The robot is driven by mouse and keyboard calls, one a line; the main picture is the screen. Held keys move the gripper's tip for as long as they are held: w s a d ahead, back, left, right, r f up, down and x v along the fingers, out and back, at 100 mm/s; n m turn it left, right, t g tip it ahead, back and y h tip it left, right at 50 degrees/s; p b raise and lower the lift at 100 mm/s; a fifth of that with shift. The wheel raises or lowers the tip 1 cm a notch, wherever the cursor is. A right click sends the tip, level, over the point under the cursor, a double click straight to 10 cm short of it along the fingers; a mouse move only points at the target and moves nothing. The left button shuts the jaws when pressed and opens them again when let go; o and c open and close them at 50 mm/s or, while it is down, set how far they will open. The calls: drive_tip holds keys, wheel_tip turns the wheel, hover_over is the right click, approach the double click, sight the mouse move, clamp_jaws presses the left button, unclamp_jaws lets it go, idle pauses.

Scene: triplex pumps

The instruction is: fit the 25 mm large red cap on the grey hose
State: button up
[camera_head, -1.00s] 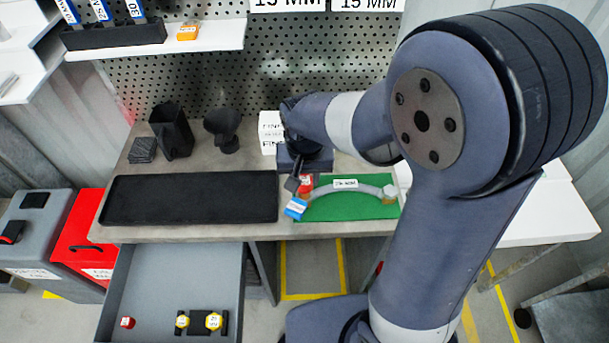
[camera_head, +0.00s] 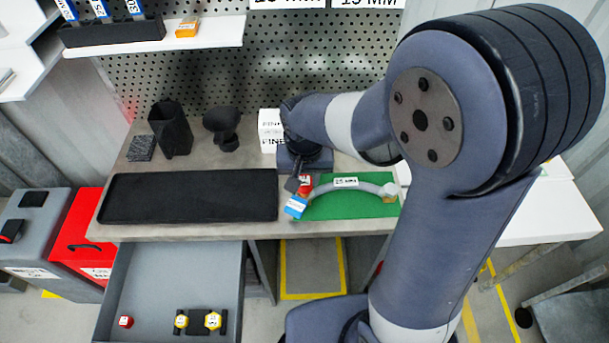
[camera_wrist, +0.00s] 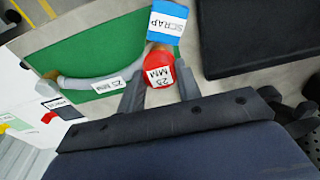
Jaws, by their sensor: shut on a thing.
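The grey hose (camera_head: 345,187) lies curved on the green mat (camera_head: 350,208), with a 25 MM label on it. The red cap (camera_head: 306,180), marked 25 MM in the wrist view (camera_wrist: 160,75), is at the hose's left end. My gripper (camera_head: 300,183) is shut on the red cap, one finger on each side of it in the wrist view (camera_wrist: 161,88). The cap touches or overlaps the hose end; I cannot tell how deep it sits. A blue SCRAP tag (camera_head: 296,206) is beside the cap, and also shows in the wrist view (camera_wrist: 168,20).
A black tray (camera_head: 190,173) lies left of the mat on the bench. A white box (camera_head: 270,130) and dark holders (camera_head: 172,128) stand behind. An open drawer (camera_head: 170,275) below holds a small red cap (camera_head: 126,322) and two yellow pieces (camera_head: 212,320).

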sight(305, 186)
drive_tip(key=shift+f+b, duration=0.75)
drive_tip(key=shift+f, duration=0.3)
drive_tip(key=o, duration=1)
drive_tip(key=r, duration=0.3)
drive_tip(key=s+r, duration=0.1)
drive_tip(key=r, duration=0.6)
drive_tip(key=shift+s+r, duration=0.15)
drive_tip(key=shift+r, duration=0.25)
